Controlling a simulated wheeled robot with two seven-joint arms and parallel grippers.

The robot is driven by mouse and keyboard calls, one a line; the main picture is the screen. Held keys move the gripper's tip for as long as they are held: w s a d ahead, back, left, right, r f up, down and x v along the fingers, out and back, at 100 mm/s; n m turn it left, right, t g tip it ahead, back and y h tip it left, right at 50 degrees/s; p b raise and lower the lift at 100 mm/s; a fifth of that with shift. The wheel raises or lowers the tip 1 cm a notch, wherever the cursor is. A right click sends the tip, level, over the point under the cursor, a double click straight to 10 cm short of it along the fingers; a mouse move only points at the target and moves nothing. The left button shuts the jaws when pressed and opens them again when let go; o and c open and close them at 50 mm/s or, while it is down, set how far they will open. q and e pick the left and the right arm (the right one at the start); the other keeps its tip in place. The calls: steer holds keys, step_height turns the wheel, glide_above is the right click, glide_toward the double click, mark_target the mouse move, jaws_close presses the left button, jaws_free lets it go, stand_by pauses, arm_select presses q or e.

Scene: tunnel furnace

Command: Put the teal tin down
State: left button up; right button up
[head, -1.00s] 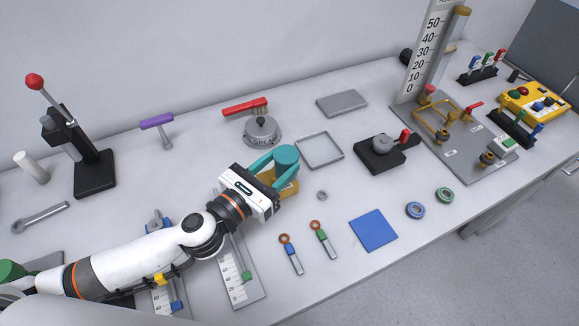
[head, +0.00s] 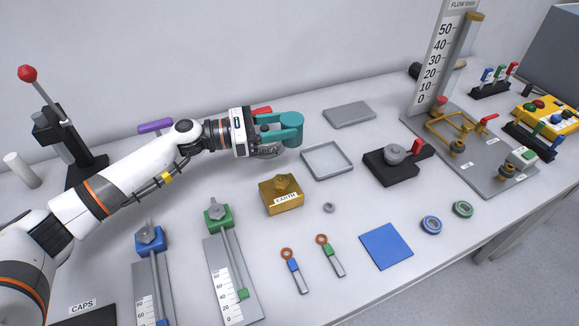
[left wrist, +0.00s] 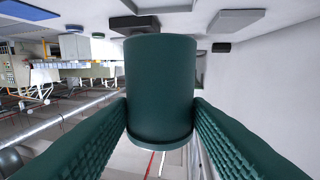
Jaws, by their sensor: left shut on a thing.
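The teal tin (head: 292,124) is a short cylinder held upright at the end of my left arm. My left gripper (head: 282,132) comes in from the left and is shut around the tin's sides. In the left wrist view the tin (left wrist: 160,90) fills the middle, between two dark green ribbed fingers. In the head view the tin appears just left of and behind the grey square frame tray (head: 327,174). I cannot tell its exact height above the bench. My right gripper is not in view.
A brass block (head: 281,199) marked EARTH stands in front of the tin. A grey slab (head: 349,114) lies behind right, and a black base (head: 398,172) with a knob stands right. A blue square (head: 386,246) lies in front.

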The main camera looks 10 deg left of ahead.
arm_select(q)
step_height(320, 180, down, 8)
steer(key=shift+d+r, duration=0.1)
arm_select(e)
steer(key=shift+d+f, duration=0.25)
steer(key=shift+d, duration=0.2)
arm_select(q)
steer(key=shift+b, duration=0.3)
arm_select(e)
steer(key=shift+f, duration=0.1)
arm_select(q)
steer(key=o, duration=1.1)
steer(key=shift+f, duration=0.2)
steer(key=shift+c, duration=0.2)
steer(key=shift+r, duration=0.15)
steer(key=b+v, duration=0.1)
steer(key=v, duration=0.5)
steer(key=shift+s, duration=0.1)
steer(key=shift+s+a, duration=0.25)
steer(key=shift+a, duration=0.4)
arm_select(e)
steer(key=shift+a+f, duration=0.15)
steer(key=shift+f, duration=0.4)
